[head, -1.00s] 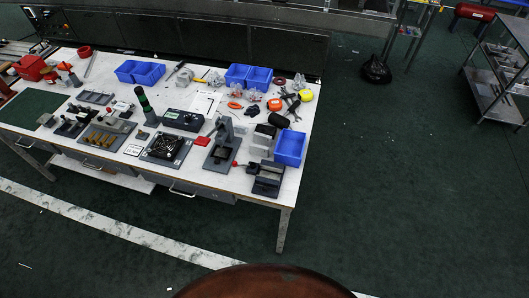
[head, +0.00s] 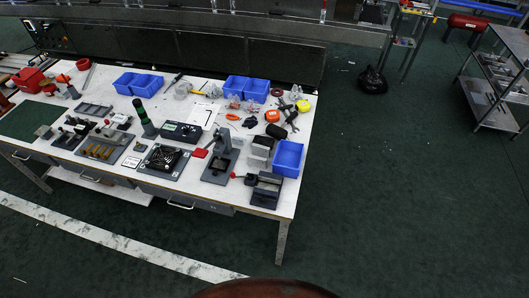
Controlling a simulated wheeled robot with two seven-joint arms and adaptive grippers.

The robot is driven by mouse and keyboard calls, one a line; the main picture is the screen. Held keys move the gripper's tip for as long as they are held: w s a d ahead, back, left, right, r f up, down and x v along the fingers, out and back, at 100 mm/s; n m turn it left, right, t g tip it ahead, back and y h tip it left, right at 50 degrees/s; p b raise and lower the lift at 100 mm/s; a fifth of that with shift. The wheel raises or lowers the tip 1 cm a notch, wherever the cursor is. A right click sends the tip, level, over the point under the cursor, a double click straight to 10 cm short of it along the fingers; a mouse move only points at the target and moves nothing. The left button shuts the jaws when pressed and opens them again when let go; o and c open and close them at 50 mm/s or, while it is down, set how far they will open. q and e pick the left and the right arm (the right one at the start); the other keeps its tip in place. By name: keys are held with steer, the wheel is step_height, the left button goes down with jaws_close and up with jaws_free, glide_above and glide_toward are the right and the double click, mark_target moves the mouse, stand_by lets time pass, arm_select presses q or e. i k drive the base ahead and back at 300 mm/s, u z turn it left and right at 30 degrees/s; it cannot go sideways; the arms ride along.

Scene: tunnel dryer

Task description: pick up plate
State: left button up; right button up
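No thing on the workbench can be told for certain as the plate. A flat grey plate-like piece (head: 93,110) lies at the left of the bench, and a small grey flat piece (head: 44,131) sits on the dark green mat (head: 22,119). A dark square fixture (head: 163,158) with a grey base stands near the front edge. Neither of my grippers shows in the head view, so their state is hidden.
The white workbench (head: 226,192) carries blue bins (head: 287,158), a black-green cylinder (head: 144,117), a grey press (head: 222,150) and loose tools. A metal shelf cart (head: 492,88) and a black bag (head: 371,81) stand at the right. The green floor (head: 400,200) right of the bench is clear.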

mark_target(263, 150)
steer(key=z, duration=1.55)
steer(key=i, duration=0.8)
steer(key=u, duration=3.15)
